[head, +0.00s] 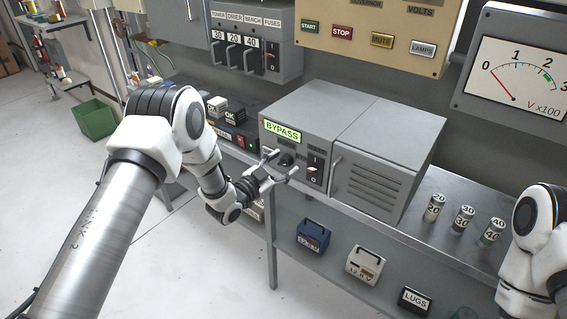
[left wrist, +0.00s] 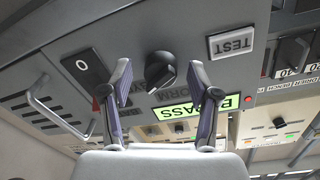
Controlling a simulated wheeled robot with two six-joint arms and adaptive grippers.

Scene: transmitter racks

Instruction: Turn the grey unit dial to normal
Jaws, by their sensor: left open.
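The grey unit (head: 297,132) stands on the bench with a lit green display reading BYPASS (head: 282,131). Its black dial (head: 287,159) is on the front panel below the display, and shows large in the left wrist view (left wrist: 160,71). My left gripper (head: 281,164) is open in front of the panel, with one finger on each side of the dial in the left wrist view. I cannot tell whether the fingers touch it. Labels around the dial are partly hidden by the fingers. Only part of my right arm shows at the right edge; its gripper is out of view.
A black rocker switch (left wrist: 86,67) and a handle (left wrist: 52,112) sit beside the dial, and a TEST button (left wrist: 231,42) is on its other side. Labelled fuses (head: 462,219) stand on the bench at right. A fuse box (head: 245,45) hangs behind.

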